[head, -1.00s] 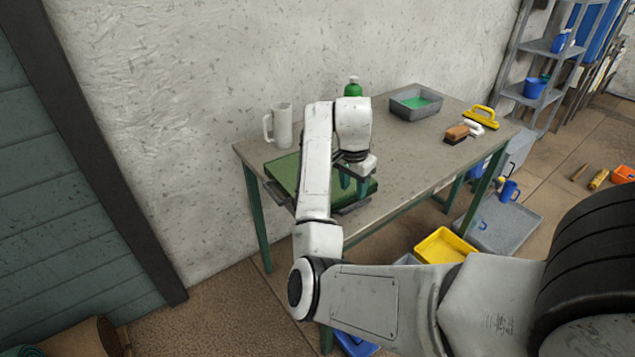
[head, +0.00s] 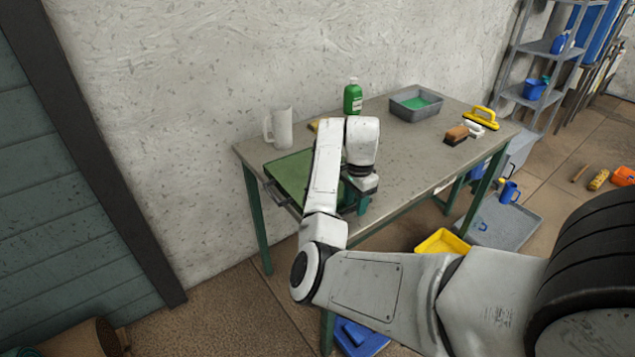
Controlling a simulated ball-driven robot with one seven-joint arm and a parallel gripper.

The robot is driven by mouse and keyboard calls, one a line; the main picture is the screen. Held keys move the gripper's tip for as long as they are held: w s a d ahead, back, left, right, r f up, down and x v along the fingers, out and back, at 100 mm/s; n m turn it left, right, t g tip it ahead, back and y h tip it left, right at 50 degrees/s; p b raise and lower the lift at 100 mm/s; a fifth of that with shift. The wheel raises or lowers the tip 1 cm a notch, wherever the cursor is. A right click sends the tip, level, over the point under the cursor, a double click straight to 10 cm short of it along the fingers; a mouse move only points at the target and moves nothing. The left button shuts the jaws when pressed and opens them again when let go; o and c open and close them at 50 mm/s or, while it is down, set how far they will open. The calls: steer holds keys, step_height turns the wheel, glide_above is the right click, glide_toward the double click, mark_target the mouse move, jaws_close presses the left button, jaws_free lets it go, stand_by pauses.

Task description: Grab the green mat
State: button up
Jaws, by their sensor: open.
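The green mat (head: 288,172) lies flat on the left end of the grey work table (head: 400,172), with a dark handle-like part (head: 276,194) at its left front. My arm hides the right part of the mat. My gripper (head: 356,203) is open, its teal fingers pointing down at the mat's right end, near the table's front edge. I cannot tell whether the fingers touch the mat or stand around its edge.
A white pitcher (head: 281,128) stands behind the mat, a green bottle (head: 353,96) behind my arm. A grey tray (head: 415,104) with green contents, a brown brush (head: 456,135) and a yellow-handled tool (head: 482,117) are further right. The table's middle right is clear.

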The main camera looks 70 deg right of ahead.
mark_target(355, 206)
steer(key=shift+f, duration=1.55)
jaws_close()
steer(key=shift+w+r, duration=0.1)
